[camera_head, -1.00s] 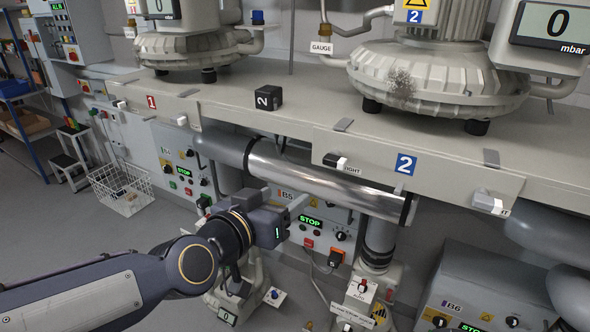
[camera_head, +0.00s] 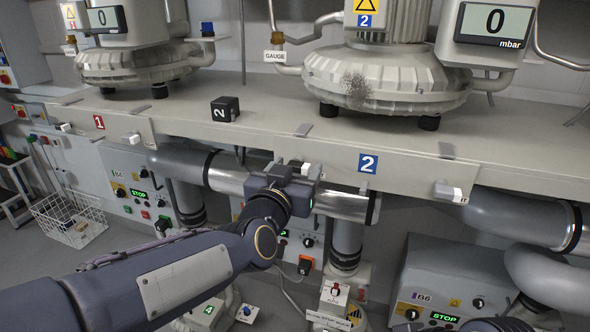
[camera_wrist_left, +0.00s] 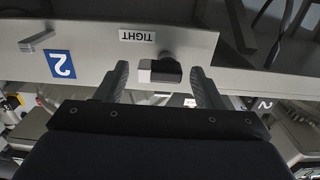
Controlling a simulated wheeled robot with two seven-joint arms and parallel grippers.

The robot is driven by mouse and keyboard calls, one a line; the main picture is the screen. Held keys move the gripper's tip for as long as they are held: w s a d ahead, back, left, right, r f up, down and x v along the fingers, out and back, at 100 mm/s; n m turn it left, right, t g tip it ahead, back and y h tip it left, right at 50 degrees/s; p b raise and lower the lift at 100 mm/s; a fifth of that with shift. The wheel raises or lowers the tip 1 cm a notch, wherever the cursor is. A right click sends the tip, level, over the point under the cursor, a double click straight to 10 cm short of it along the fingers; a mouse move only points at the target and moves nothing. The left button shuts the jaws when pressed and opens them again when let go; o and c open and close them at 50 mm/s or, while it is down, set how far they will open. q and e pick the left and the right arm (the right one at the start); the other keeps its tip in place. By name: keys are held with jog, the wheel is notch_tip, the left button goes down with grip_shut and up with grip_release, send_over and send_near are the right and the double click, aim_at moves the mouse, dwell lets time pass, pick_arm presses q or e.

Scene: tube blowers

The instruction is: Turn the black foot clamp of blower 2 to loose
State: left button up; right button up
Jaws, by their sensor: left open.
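Blower 2 (camera_head: 385,82) stands on the grey shelf, above the blue 2 plate (camera_head: 368,163). Its black foot clamp (camera_wrist_left: 165,70), with a pale end, sits on the shelf's front face beside the TIGHT label (camera_wrist_left: 138,36), upside down in the left wrist view. In the head view my gripper hides most of the clamp. My left gripper (camera_head: 292,166) is open at the shelf front. In the left wrist view its fingers stand either side of the clamp, with gaps on both sides; contact is not visible. My right gripper is not in view.
A pale-ended grey clamp (camera_head: 447,191) is farther right on the shelf front (camera_head: 410,178). A shiny pipe (camera_head: 345,205) runs below my gripper. A black cube marked 2 (camera_head: 225,109) stands on the shelf. A wire basket (camera_head: 70,220) is on the floor at left.

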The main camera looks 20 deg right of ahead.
pick_arm(q)
jog(key=c, duration=1)
jog(key=shift+n, duration=0.4)
jog(key=n+b, duration=0.1)
jog(key=n, duration=0.2)
jog(key=shift+a, duration=0.15)
jog(key=shift+w+a+r+n+b, duration=0.15)
jog(key=shift+n+b, duration=0.7)
jog(key=shift+n, duration=1.5)
jog(key=shift+w+a+f+n+b, duration=0.1)
jog(key=shift+n+b, duration=0.7)
jog(key=shift+n, duration=1.5)
jog(key=shift+w+a+r+n+b, duration=0.15)
jog(key=shift+n+b, duration=0.7)
jog(key=shift+n, duration=1.5)
jog(key=shift+s, duration=0.1)
